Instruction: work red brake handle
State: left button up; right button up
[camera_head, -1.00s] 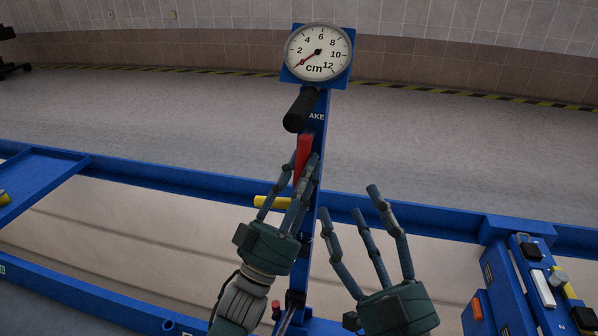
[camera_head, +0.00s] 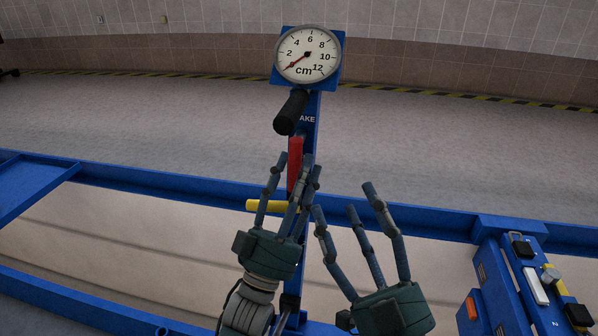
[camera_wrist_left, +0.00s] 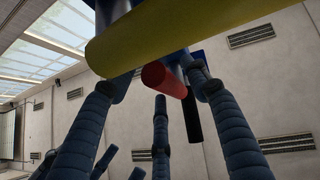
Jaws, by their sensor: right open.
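The red brake handle (camera_head: 295,157) stands upright on the blue post (camera_head: 312,105), below the dial. Its end also shows in the left wrist view (camera_wrist_left: 164,79). My left gripper (camera_head: 293,172) is at the handle's lower part, with its fingers spread on either side and partly hiding it. In the left wrist view the fingers are apart, and the handle's end shows between them without clear contact. My right gripper (camera_head: 345,203) is open and empty, to the right of the post.
A yellow bar (camera_head: 260,205) sticks out left of the post, close to my left fingers; it crosses the left wrist view (camera_wrist_left: 180,35). A black grip (camera_head: 290,112) is above the handle. The dial (camera_head: 308,53) needle points lower left. A control box (camera_head: 520,275) stands at right.

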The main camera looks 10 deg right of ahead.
pick_arm(q)
jog(key=v, duration=1.2)
jog(key=shift+a, duration=0.15)
